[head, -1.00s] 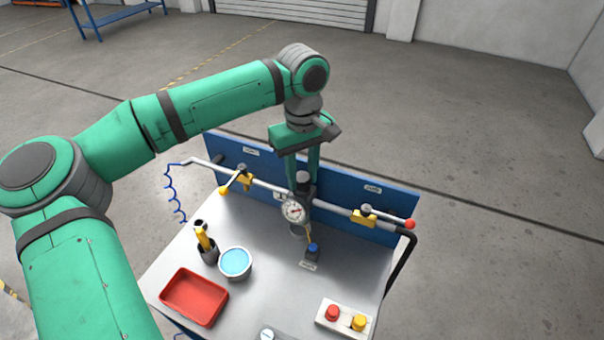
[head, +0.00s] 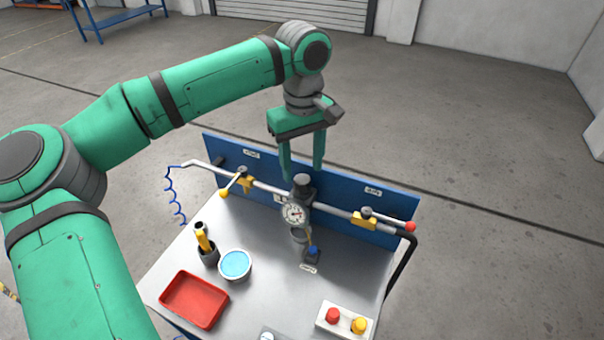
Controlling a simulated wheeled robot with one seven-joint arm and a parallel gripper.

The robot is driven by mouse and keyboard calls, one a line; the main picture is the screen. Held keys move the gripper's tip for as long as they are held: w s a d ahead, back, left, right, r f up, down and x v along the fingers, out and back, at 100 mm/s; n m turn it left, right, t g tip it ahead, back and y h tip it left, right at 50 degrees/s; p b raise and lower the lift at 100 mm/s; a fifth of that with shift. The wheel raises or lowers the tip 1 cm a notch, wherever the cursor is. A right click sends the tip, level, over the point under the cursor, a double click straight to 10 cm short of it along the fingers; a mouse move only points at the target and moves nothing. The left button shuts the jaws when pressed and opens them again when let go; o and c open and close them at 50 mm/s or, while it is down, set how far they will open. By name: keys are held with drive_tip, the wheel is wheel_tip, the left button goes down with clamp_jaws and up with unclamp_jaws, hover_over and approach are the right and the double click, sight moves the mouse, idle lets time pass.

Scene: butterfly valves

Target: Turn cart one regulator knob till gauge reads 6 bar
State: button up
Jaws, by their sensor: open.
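The regulator knob (head: 302,181) is a dark grey cap on top of the regulator, midway along the grey pipe on the cart. The round white gauge (head: 294,214) sits on the front of the regulator, just below the knob. Its needle is too small to read with certainty. My gripper (head: 302,174) points down with its two green fingers apart. It is open and empty, with the fingertips near or above the knob. I cannot tell how far the fingertips are from the knob in depth.
Yellow valves stand left (head: 243,183) and right (head: 364,217) on the pipe, before a blue back panel (head: 390,200). On the cart top (head: 255,300) are a red tray (head: 194,299), a bowl of blue liquid (head: 235,264), a dark cup (head: 208,254) and a button box (head: 343,320).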

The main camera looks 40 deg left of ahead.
sight(302, 179)
wheel_tip(302, 179, up, 7)
drive_tip(key=shift+f, duration=0.2)
idle(0.6)
